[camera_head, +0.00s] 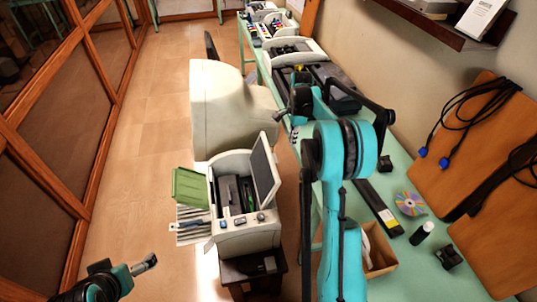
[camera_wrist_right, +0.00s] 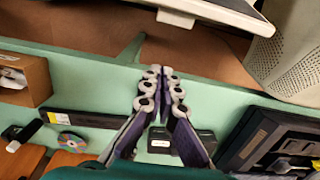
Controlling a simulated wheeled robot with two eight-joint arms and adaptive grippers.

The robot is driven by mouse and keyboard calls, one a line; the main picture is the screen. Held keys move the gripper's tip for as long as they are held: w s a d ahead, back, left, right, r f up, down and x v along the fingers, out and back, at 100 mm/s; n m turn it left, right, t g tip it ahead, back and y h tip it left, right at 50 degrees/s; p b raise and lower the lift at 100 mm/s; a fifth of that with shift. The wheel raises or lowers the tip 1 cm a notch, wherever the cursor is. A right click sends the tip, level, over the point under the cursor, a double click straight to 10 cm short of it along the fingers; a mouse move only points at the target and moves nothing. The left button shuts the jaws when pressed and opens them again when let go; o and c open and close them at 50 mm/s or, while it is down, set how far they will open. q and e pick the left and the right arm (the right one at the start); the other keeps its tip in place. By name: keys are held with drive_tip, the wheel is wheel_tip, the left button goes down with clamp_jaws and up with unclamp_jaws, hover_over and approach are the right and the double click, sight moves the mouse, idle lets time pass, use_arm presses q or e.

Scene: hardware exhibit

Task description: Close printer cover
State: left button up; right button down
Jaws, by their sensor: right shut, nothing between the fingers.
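The printer (camera_head: 245,237) is a white machine on a small dark stand, left of the green table. Its cover (camera_head: 265,170) stands raised and tilted at the right side, so the dark inside shows. A pale edge at the top of the right wrist view (camera_wrist_right: 215,12) looks like this cover. My right gripper (camera_head: 281,115) is beyond the printer, apart from the cover. In the right wrist view its fingers (camera_wrist_right: 162,78) are together with nothing between them. My left gripper (camera_head: 148,262) is at the lower left, apart from the printer; its finger gap is unclear.
A big beige monitor (camera_head: 225,105) stands behind the printer. A green tray (camera_head: 190,187) sticks out on the printer's left. The wooden floor at left is clear.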

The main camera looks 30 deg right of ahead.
sight(266, 170)
drive_tip(key=w+a+f+b, duration=0.1)
drive_tip(key=a+f, duration=0.3)
drive_tip(key=f, duration=0.4)
drive_tip(key=shift+f+b, duration=0.35)
drive_tip(key=shift+b, duration=0.35)
drive_tip(key=shift+r, duration=0.1)
